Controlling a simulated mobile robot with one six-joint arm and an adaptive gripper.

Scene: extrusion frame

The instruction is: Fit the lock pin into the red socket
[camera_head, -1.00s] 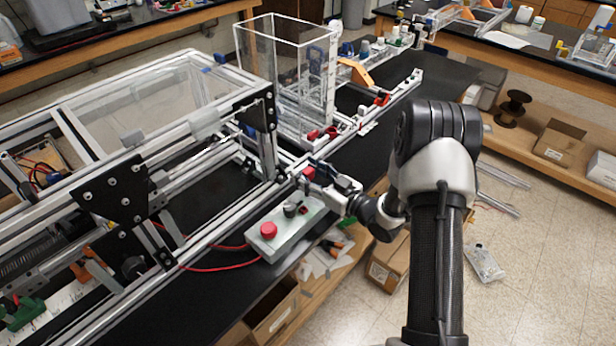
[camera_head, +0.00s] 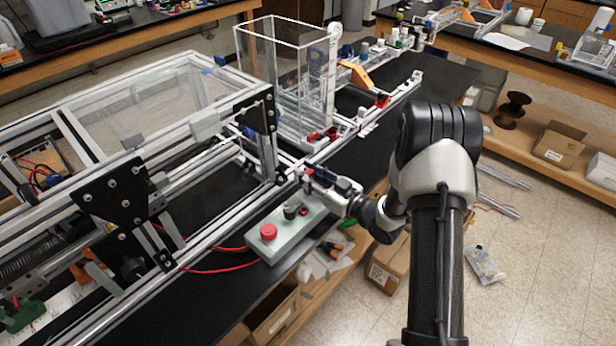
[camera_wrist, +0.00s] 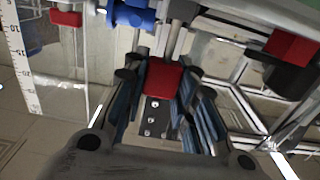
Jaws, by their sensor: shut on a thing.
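My gripper (camera_head: 314,175) is at the aluminium rail just beyond the grey control box, at the near edge of the frame. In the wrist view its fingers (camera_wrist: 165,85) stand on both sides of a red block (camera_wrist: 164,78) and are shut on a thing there. A grey rod-like part (camera_wrist: 175,40) extends beyond the block. I take the held thing to be the lock pin, but its outline is mostly hidden by the fingers. Another red block (camera_wrist: 290,46) over a dark part is at the upper right; I cannot tell which red part is the socket.
The grey control box (camera_head: 287,228) with a red button (camera_head: 268,231) stands close in front of my gripper. A clear acrylic box (camera_head: 290,80) stands behind the rail. A blue part (camera_wrist: 133,15) is near the fingertips.

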